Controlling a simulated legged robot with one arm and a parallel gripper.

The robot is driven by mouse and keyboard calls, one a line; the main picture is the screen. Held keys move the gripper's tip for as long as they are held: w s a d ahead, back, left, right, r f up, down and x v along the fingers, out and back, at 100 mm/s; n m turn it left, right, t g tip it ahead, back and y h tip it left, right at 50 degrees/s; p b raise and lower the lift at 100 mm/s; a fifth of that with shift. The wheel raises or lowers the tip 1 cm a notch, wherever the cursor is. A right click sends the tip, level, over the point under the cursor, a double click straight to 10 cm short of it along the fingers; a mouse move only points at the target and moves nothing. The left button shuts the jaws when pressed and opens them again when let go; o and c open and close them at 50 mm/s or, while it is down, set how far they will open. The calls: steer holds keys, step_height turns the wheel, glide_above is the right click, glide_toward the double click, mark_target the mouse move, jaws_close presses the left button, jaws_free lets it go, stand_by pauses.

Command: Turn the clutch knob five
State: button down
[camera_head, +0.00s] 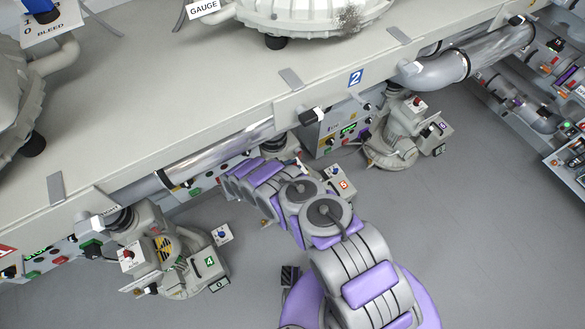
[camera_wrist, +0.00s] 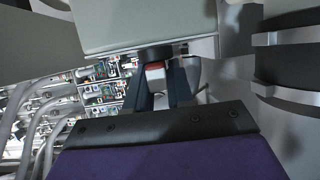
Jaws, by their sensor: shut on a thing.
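In the wrist view, a small white knob with a red band (camera_wrist: 155,74) sits below a dark round collar under a grey box (camera_wrist: 150,25). My gripper (camera_wrist: 163,76) has its dark blue fingers on either side of the knob and is shut on it. In the head view, my purple and grey arm reaches under the bench towards the unit with an orange "5" plate (camera_head: 344,184). My arm hides most of that unit, and I cannot make out the knob or my fingertips there. The knob's turn angle is hard to read.
A long grey bench (camera_head: 150,110) overhangs the work area. The unit with the green "4" plate (camera_head: 209,262) stands to the left, and the one with the purple "6" plate (camera_head: 442,125) to the right. A control panel (camera_head: 345,125) is behind. Grey floor (camera_head: 480,240) at right is clear.

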steer(key=shift+w+a+g, duration=0.1)
steer(key=shift+a+g, duration=0.1)
steer(key=shift+g, duration=0.1)
steer(key=c, duration=1.1)
jaws_free()
steer(key=v, duration=0.5)
steer(key=p+v, duration=0.1)
steer(key=v, duration=1.1)
steer(key=shift+s+a+f, duration=0.2)
steer(key=shift+a, duration=0.05)
